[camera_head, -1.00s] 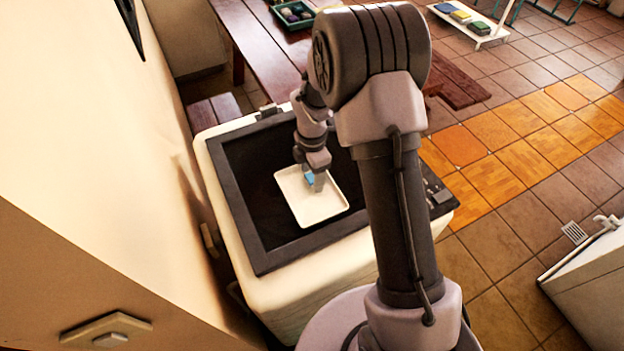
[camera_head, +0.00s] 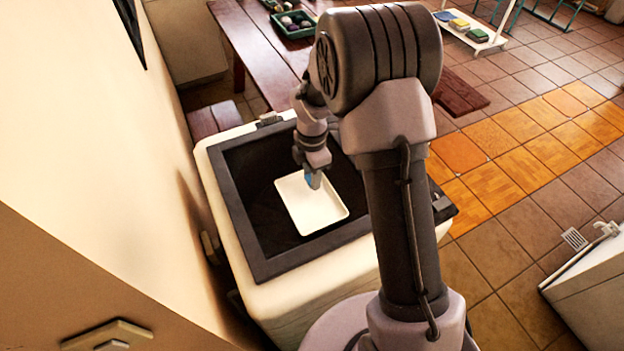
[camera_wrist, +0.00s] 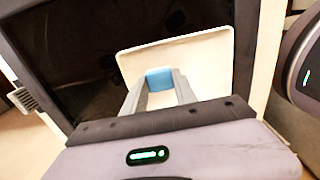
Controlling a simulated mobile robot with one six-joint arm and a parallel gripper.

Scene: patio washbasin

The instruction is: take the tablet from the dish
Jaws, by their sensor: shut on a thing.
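The blue tablet (camera_wrist: 159,79) is between the fingertips of my gripper (camera_wrist: 158,88) in the wrist view. My gripper is shut on it. In the head view the tablet (camera_head: 309,178) shows as a small blue patch beside the fingers of my gripper (camera_head: 313,181). The dish (camera_head: 314,212) is a shallow, pale, rounded rectangle on the dark surface of the basin unit. The gripper and tablet are over the dish's far part. In the wrist view the dish (camera_wrist: 208,62) lies behind the tablet. I cannot tell how much gap there is between them.
The washbasin unit (camera_head: 315,290) has a dark raised frame (camera_head: 290,262) around the dish. A wall (camera_head: 90,150) stands close on the left. A wooden table (camera_head: 255,45) with a green tray (camera_head: 291,32) of round things stands behind. Tiled floor is open at right.

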